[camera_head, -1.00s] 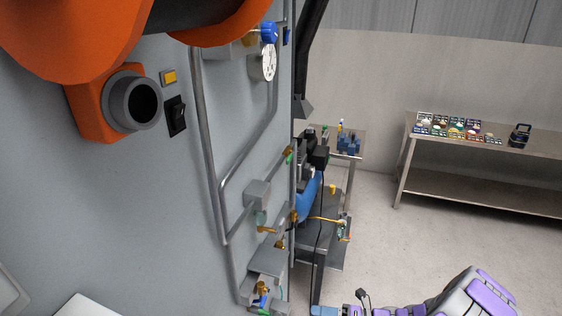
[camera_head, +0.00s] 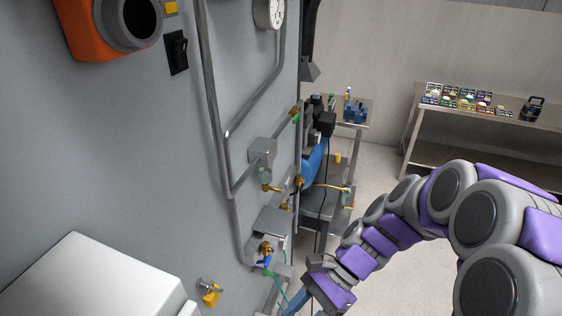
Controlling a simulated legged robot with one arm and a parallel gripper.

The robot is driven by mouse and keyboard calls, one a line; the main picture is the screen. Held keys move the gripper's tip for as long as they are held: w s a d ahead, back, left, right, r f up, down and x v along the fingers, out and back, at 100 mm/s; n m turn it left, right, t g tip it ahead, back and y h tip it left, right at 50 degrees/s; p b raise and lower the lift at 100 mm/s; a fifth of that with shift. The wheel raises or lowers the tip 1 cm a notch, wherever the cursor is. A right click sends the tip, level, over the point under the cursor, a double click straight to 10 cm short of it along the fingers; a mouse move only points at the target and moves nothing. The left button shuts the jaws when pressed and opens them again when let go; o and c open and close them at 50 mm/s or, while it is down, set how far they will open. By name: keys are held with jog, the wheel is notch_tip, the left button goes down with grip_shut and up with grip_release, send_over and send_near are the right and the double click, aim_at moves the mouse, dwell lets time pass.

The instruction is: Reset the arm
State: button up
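My purple and grey arm (camera_head: 400,222) fills the lower right of the head view. It arches from the right edge toward the lower middle and bends down there. My gripper (camera_head: 300,300) is at the bottom edge, below the last purple link, and is mostly cut off by the frame. Its fingers cannot be made out clearly, so whether it is open or shut does not show. I see nothing held in the part that is visible.
A grey machine panel with pipes (camera_head: 212,120), a black switch (camera_head: 177,52) and a gauge (camera_head: 268,12) stands on the left. A white box (camera_head: 95,280) is at lower left. A steel table (camera_head: 425,150) with small packs stands at right.

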jog(key=s+d+n+t+h+b, duration=0.3)
jog(key=s+d+n+t+h, duration=0.1)
jog(key=s+d+n+h, duration=0.4)
jog(key=s+d+r+n, duration=0.1)
jog(key=s+d+n, duration=0.1)
jog(key=s+n, duration=0.1)
jog(key=shift+s+n, duration=0.4)
